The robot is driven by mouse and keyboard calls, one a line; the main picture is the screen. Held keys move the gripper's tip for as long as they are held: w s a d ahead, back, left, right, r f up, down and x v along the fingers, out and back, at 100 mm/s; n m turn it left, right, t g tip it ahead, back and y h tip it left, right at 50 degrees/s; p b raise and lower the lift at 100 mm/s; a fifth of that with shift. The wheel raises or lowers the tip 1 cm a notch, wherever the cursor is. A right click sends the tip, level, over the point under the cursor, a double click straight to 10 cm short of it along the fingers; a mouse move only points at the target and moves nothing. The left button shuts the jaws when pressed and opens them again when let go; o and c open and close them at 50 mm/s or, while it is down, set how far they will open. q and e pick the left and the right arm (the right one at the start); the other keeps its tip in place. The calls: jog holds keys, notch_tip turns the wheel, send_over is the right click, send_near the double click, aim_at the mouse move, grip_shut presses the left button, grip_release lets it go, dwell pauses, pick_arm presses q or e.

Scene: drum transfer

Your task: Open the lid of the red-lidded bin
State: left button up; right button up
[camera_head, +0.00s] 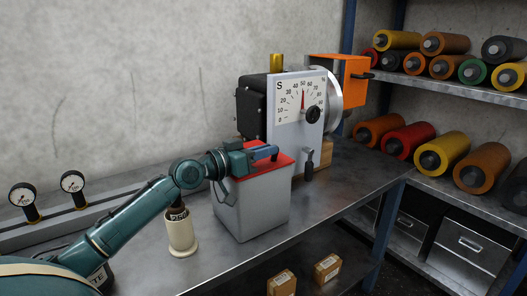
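The grey bin (262,208) stands upright on the metal bench at the middle of the view. Its red lid (284,161) lies over the top and looks closed, partly hidden by my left gripper. My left arm comes in from the left, and my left gripper (262,153) is right at the lid, over its upper side. A blue bar shows there; I cannot tell whether it is part of the gripper or a handle. The fingers are too small and covered to show whether they are open or shut. My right gripper is not in view.
A cream container (181,234) with a dark top stands left of the bin, close under my arm. A dial machine (300,105) stands just behind the bin. Two gauges (73,184) are at the left. Shelves of coloured rollers (408,139) stand at the right.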

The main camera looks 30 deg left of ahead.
pick_arm(q)
grip_shut()
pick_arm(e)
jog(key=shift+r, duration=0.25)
pick_arm(q)
jog(key=shift+r, duration=0.15)
